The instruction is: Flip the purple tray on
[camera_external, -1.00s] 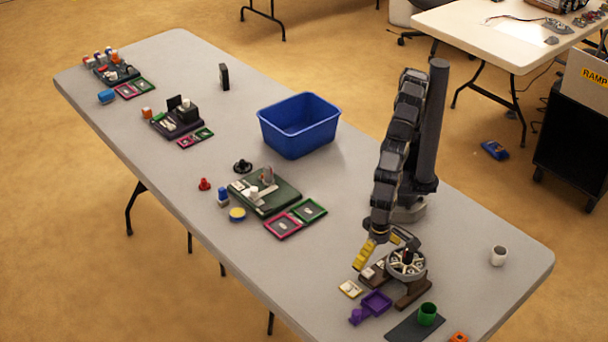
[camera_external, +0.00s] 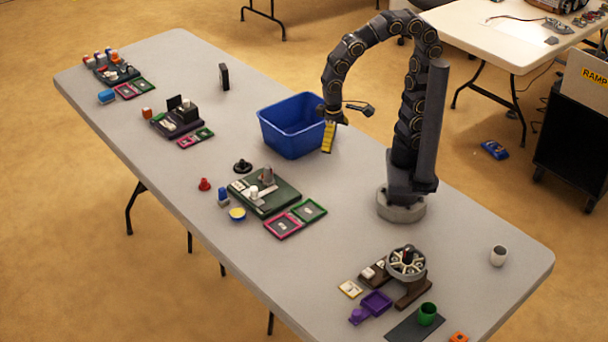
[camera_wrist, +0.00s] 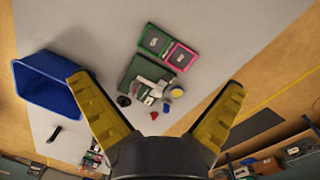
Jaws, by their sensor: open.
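The purple tray (camera_external: 376,303) lies on the grey table near its front right, with a smaller purple piece (camera_external: 358,316) beside its left corner. It looks like a shallow square, open side up. The wrist view does not show it. My gripper (camera_external: 348,131) is raised high, near the blue bin in the picture and far up and left of the purple tray. In the wrist view its two yellow fingers (camera_wrist: 158,85) are spread wide with nothing between them.
A wheel-like holder on brown feet (camera_external: 407,263) stands right behind the tray. A green cup (camera_external: 427,314) stands on a dark mat to its right. A green board (camera_external: 281,197) with pink and green frames and a blue bin (camera_external: 300,142) are farther left.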

